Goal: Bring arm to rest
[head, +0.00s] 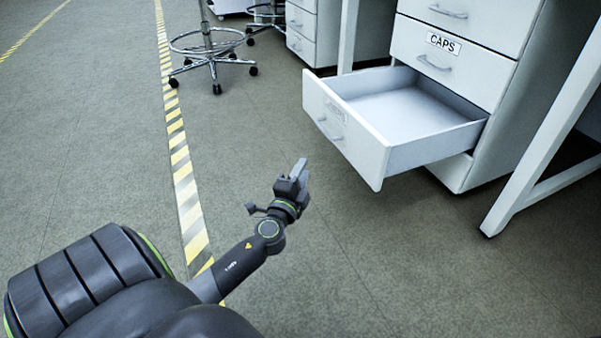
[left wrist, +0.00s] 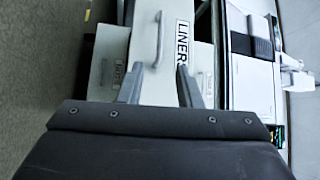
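My left gripper (head: 298,172) is at the end of my left arm, raised in front of the cabinet and a little left of the open drawer, apart from it. In the left wrist view its two fingers (left wrist: 160,88) stand apart with nothing between them, so it is open and empty. My right gripper is not in view.
A white drawer (head: 345,135) is pulled out and looks empty; a drawer labelled CAPS (head: 440,55) above it is shut. The left wrist view shows a LINER label (left wrist: 183,42). A stool (head: 208,50) stands farther back. Floor at left is clear.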

